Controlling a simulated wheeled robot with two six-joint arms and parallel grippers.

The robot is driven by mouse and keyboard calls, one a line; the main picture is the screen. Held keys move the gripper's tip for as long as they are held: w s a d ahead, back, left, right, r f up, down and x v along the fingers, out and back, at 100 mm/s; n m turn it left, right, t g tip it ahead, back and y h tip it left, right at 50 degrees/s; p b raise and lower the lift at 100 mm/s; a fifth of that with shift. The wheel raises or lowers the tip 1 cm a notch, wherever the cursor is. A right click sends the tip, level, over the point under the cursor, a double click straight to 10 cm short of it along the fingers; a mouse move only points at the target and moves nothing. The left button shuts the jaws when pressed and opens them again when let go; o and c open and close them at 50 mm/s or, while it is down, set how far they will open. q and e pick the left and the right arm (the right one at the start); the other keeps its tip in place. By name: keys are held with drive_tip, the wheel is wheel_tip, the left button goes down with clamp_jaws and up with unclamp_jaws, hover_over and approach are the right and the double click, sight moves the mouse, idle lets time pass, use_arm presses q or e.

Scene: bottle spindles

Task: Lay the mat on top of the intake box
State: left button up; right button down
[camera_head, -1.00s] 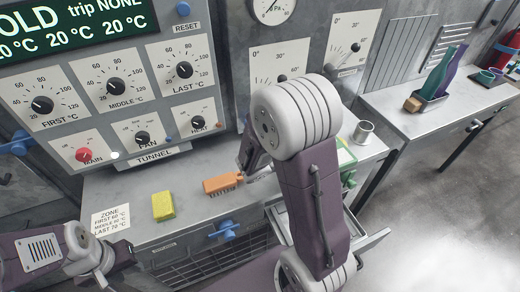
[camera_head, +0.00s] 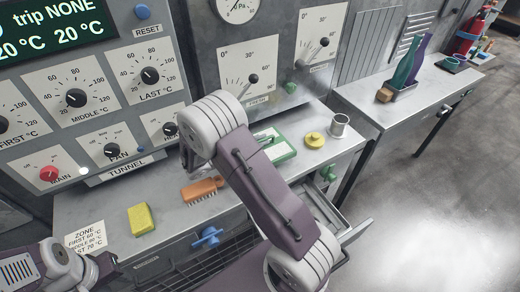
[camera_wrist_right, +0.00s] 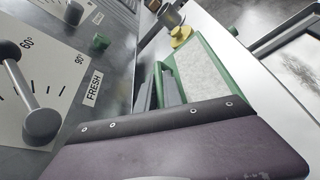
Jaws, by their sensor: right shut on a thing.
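A flat pale, speckled panel in a green frame, which looks like the mat (camera_head: 284,151), is at the back of the counter. It also fills the middle of the right wrist view (camera_wrist_right: 203,72). My right gripper (camera_wrist_right: 165,85) is shut at its green near edge. In the head view this gripper (camera_head: 265,140) is mostly hidden behind my own arm. I cannot tell whether the mat touches what is below it. I cannot make out the intake box clearly. My left gripper (camera_head: 102,266) is low at the left, too small to read.
A yellow knob-like piece (camera_head: 314,140) and a metal cup (camera_head: 339,125) stand just right of the mat. An orange brush (camera_head: 203,189) and a yellow sponge (camera_head: 141,219) lie on the counter (camera_head: 170,235). A lever with a round knob (camera_wrist_right: 40,122) is close to my right wrist.

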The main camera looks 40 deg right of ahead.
wheel_tip(320, 180, down, 4)
drive_tip(key=shift+f, duration=0.1)
